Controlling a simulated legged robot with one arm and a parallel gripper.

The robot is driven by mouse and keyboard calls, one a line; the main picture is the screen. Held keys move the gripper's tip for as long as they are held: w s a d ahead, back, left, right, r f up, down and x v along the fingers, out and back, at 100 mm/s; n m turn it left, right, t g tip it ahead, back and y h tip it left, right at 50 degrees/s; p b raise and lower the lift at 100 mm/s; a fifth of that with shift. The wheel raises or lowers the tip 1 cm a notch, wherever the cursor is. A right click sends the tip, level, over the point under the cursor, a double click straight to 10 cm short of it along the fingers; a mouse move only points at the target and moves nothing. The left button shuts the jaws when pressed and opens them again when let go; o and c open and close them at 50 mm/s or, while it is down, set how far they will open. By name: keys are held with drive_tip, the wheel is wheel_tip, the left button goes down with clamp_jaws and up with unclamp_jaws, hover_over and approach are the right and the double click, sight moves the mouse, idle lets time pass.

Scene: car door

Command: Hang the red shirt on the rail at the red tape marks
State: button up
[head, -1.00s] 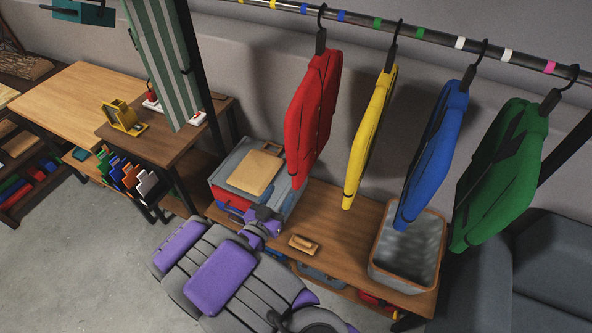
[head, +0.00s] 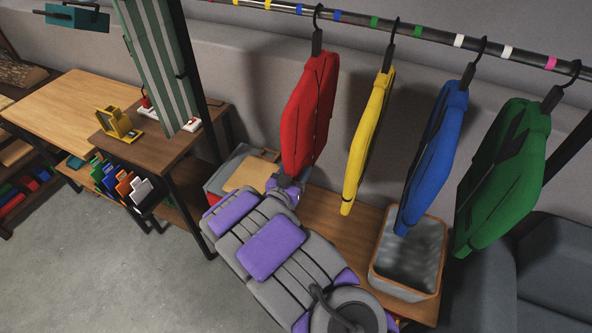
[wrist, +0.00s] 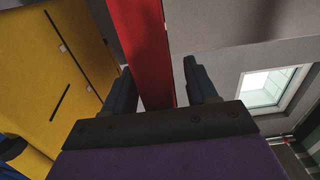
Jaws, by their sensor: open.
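The red shirt (head: 309,113) hangs from the dark rail (head: 435,34) by a black hook, between two blue tape marks. No red tape marks are in view on the visible part of the rail. My gripper (head: 285,183) is at the shirt's lower edge, partly hidden by my arm. In the wrist view, my gripper (wrist: 160,78) is open, and the red shirt (wrist: 143,45) shows as a narrow strip between its two dark fingers. I cannot tell whether either finger touches it.
Yellow (head: 369,135), blue (head: 436,155) and green (head: 503,175) shirts hang to the right. A green-striped cloth (head: 160,65) and a dark post (head: 197,80) stand left. Below are a wooden bench (head: 335,220) and a grey bin (head: 408,260). Floor at lower left is clear.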

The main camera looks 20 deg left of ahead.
drive_tip(key=shift+w, duration=0.15)
clamp_jaws()
idle(0.5)
drive_tip(key=shift+r, duration=0.1)
drive_tip(key=shift+r+p, duration=0.35)
drive_tip(key=shift+p, duration=0.1)
drive_tip(key=shift+w, duration=0.1)
